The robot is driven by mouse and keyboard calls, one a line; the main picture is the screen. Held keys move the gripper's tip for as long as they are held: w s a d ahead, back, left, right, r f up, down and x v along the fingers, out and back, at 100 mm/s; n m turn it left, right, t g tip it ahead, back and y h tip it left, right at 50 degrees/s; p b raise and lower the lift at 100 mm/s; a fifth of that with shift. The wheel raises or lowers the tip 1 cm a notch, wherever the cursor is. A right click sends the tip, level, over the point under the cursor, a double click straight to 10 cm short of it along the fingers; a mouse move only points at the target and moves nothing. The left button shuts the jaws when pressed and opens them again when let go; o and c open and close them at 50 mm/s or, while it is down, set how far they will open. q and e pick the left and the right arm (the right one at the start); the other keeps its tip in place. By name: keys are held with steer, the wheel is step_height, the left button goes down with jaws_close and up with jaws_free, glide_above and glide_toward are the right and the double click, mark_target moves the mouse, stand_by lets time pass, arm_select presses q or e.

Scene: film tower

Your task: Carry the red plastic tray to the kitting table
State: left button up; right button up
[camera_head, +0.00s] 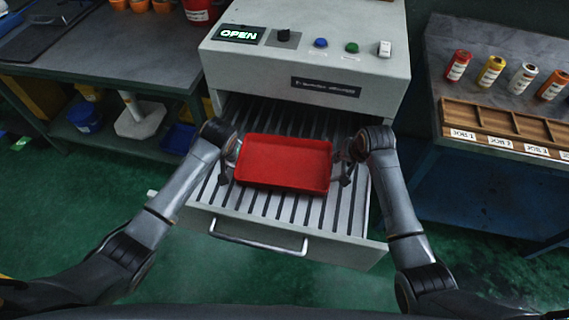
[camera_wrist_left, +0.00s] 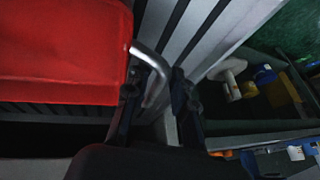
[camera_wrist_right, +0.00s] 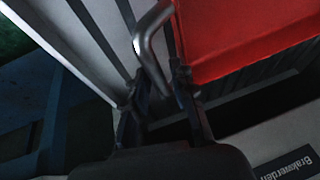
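The red plastic tray (camera_head: 285,163) lies on the slatted surface of a pulled-out drawer, with a metal handle on each side. My left gripper (camera_head: 228,168) is at the tray's left side. In the left wrist view its open fingers (camera_wrist_left: 155,98) stand on either side of the left handle (camera_wrist_left: 152,66), with gaps visible. My right gripper (camera_head: 343,170) is at the tray's right side. In the right wrist view its open fingers (camera_wrist_right: 160,100) straddle the right handle (camera_wrist_right: 146,42). No label shows which table is the kitting table.
The drawer (camera_head: 345,248) belongs to a grey machine (camera_head: 310,75) with a lit OPEN display (camera_head: 238,34). A bench (camera_head: 120,60) stands at left. Green floor is clear around the drawer.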

arm_select(q)
steer(key=shift+w+f, duration=0.1)
steer(key=shift+f, duration=0.15)
arm_select(e)
steer(key=shift+w+f, duration=0.1)
steer(key=shift+f, duration=0.2)
arm_select(q)
steer(key=shift+c, duration=0.2)
arm_select(e)
steer(key=shift+c, duration=0.2)
arm_select(q)
jaws_close()
arm_select(e)
jaws_close()
arm_select(q)
steer(key=shift+r, duration=0.1)
arm_select(e)
steer(key=shift+r, duration=0.1)
